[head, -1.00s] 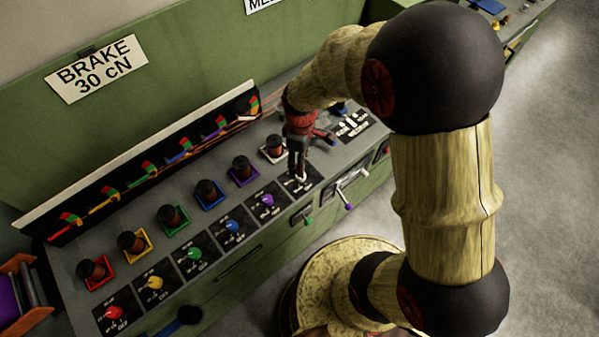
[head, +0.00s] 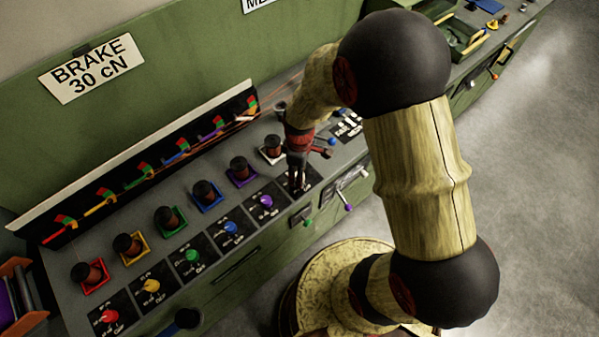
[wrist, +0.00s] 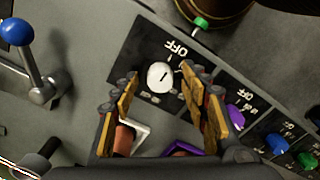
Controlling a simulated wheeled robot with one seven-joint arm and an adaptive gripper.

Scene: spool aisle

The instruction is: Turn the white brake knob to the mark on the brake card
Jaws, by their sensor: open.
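The white brake knob (wrist: 159,77) sits on its black dial plate (wrist: 128,48) in the wrist view, with a dark pointer line on its top and OFF lettering beside it. My gripper (wrist: 163,88) is open, with one finger on each side of the knob and a gap to it. In the head view my gripper (head: 299,188) hangs over the far end of the knob row and hides the white knob. The brake card (head: 91,67) reads "BRAKE 30 cN" and stands on the green back panel. The finer dial numbers are too small to read.
Purple (head: 265,201), blue (head: 231,227), green, yellow and red knobs run down the row. Spools in coloured square frames stand behind them. A blue-balled lever (wrist: 30,55) stands beside the white dial in the wrist view.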

